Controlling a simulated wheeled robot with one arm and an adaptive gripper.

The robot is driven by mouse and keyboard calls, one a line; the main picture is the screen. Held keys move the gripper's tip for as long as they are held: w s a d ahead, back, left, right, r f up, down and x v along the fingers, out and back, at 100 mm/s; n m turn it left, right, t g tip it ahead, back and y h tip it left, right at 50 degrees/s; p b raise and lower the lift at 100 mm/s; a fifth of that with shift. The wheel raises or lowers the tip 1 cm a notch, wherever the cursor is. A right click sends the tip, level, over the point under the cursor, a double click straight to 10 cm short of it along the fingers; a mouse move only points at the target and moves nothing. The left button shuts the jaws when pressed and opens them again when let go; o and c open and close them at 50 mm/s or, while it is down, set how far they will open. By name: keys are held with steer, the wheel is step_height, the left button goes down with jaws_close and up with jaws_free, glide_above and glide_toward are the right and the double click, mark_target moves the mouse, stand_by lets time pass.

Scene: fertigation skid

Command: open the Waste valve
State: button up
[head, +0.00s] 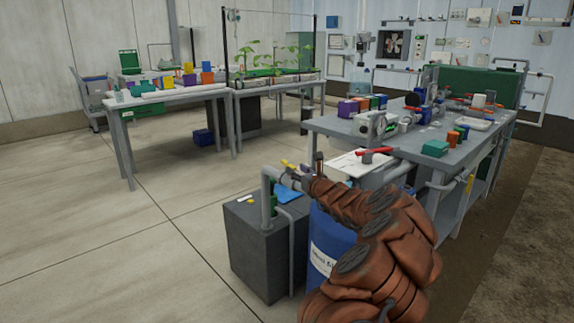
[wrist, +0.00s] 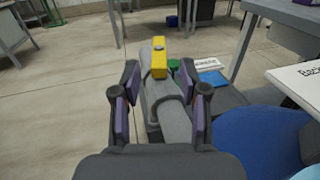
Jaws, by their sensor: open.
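The yellow valve handle (head: 289,166) sits on a grey pipe (head: 267,195) above a dark grey tank (head: 255,245). In the wrist view the yellow handle (wrist: 159,57) stands up from the grey pipe, just beyond and between my fingertips. My gripper (wrist: 159,75) is open, its purple-padded fingers on either side of the pipe, holding nothing. In the head view my gripper (head: 298,178) is beside the handle, partly hidden by my arm. A small white label (wrist: 205,62), too blurred to read surely, lies behind the right finger.
A blue card (wrist: 213,78) lies on the tank top. A cluttered bench (head: 400,150) is behind. Floor to the left is clear.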

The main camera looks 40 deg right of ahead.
mark_target(289, 163)
steer(key=x, duration=0.5)
steer(key=shift+w+d, duration=0.1)
steer(key=shift+w, duration=0.8)
steer(key=shift+c, duration=0.3)
jaws_close()
